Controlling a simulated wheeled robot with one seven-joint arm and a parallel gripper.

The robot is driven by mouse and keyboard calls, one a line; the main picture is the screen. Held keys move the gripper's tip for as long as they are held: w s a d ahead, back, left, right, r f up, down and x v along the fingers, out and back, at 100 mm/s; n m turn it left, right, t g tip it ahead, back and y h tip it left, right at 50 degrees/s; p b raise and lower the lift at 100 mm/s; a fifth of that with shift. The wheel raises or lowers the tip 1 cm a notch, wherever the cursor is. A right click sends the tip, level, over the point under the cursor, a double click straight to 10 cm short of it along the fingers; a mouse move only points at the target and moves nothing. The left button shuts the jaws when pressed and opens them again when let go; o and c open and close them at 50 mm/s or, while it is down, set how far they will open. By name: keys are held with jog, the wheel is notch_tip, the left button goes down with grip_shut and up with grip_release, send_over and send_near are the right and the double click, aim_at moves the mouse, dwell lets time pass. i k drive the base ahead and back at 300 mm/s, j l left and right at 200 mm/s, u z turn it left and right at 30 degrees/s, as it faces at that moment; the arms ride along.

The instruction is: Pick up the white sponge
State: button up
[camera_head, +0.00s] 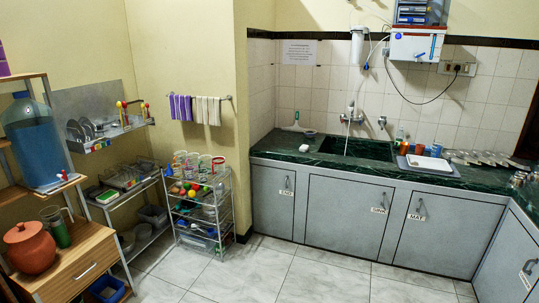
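A small white block that looks like the white sponge (304,148) lies on the dark green counter (283,155), left of the sink (355,150). It is small in the view, and I cannot make out its texture. It lies apart from the sink edge, and nothing covers it. My gripper and arm are not in view.
A small dark round item (310,133) sits behind the white block. A wire cart (203,215) stands left of the grey cabinets (346,213). The tiled floor (290,275) in front is clear.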

aim_at(304, 148)
jog(key=i, duration=2.9)
jog(key=i+u, duration=0.2)
jog(key=i, duration=0.25)
jog(key=i+l+u, duration=0.25)
jog(key=i, duration=0.15)
jog(key=i+l+u, duration=0.2)
jog(key=i, duration=0.25)
jog(key=i+l+u, duration=0.2)
jog(key=i, duration=0.2)
